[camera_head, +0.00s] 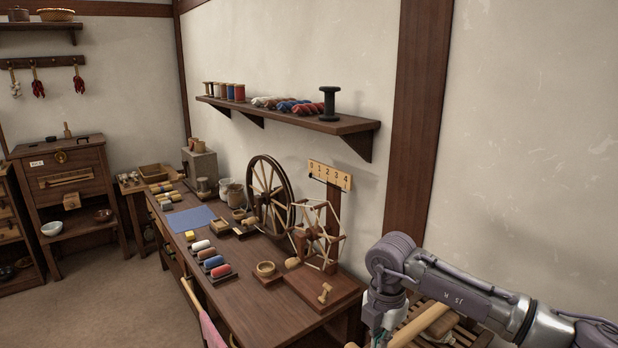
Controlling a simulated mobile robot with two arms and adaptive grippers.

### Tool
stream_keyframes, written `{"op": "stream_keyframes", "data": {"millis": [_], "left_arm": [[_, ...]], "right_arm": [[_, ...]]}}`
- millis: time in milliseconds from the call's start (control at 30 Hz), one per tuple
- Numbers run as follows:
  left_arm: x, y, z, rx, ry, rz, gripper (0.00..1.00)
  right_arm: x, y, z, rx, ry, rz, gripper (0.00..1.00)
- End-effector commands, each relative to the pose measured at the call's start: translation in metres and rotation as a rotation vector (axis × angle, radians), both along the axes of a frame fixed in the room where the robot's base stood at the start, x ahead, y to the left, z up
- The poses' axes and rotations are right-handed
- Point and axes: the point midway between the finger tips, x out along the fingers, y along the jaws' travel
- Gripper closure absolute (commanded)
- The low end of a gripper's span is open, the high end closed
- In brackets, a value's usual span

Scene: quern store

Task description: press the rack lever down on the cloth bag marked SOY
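At the bottom right edge, beside my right arm, part of a slatted wooden rack (470,338) shows. A pale wooden bar (412,328) slants up across it; I cannot tell if this is the lever. A tan rounded thing (438,321) lies by the bar, perhaps a cloth bag. No SOY marking is readable, and the arm and frame edge hide much of it. My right arm comes in from the right and bends down over the rack's left side. Its gripper end (380,322) is only partly visible, and its fingers cannot be made out. My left gripper is out of view.
A long workbench (245,297) with a spinning wheel (270,195), a yarn winder (318,237) and several spools stands left of the arm. A wall shelf (300,117) with spools hangs above. A dark wooden post (418,120) stands behind. Open floor (110,285) lies at the left.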

Motion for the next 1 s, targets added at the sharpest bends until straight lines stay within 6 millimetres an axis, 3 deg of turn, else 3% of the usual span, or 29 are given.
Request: {"op": "stream_keyframes", "data": {"millis": [1000], "left_arm": [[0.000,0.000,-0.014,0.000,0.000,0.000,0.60]], "right_arm": [[-0.002,0.003,-0.018,-0.001,0.001,0.000,1.00]]}}
